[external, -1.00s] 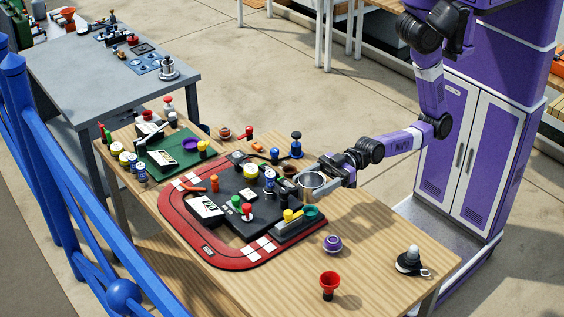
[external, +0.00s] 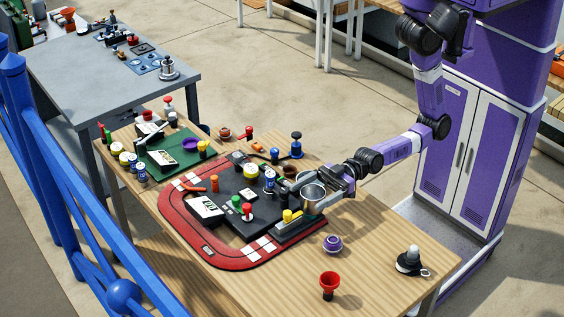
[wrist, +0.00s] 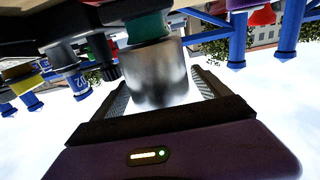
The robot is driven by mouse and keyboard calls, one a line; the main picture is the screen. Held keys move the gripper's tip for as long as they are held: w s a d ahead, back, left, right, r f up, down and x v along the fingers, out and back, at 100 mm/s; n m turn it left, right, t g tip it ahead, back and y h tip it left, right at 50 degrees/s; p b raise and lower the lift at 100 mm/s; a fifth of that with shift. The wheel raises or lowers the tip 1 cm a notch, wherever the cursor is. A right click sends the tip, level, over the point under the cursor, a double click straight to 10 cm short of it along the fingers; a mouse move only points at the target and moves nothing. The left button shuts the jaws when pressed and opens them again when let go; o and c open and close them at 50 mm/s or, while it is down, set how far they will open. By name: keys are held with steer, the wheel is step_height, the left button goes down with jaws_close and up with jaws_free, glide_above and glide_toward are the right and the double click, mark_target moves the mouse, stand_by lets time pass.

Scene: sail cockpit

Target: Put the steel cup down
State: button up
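The steel cup (external: 312,198) is a shiny metal cup near the right end of the black board. My gripper (external: 327,193) reaches it from the right, its fingers on either side of the cup. In the wrist view, which looks upside down, the steel cup (wrist: 158,78) sits between the fingertips of my gripper (wrist: 158,85), and both fingers appear to meet its sides. A green round piece (wrist: 148,27) lies right at the cup's bottom end. I cannot tell whether the cup rests on it or hovers just above.
A yellow-topped piece (external: 288,215) stands close to the cup's left. A red track (external: 174,222) rings the crowded black board. The wooden table's (external: 383,232) right side is mostly bare.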

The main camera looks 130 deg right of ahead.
steer(key=shift+r+p, duration=0.35)
steer(key=shift+r, duration=0.2)
steer(key=s+b, duration=0.2)
steer(key=s, duration=1)
steer(key=shift+f, duration=0.1)
steer(key=s+d+g, duration=0.3)
steer(key=s, duration=1.6)
steer(key=shift+s+d+f, duration=0.2)
steer(key=shift+s, duration=0.2)
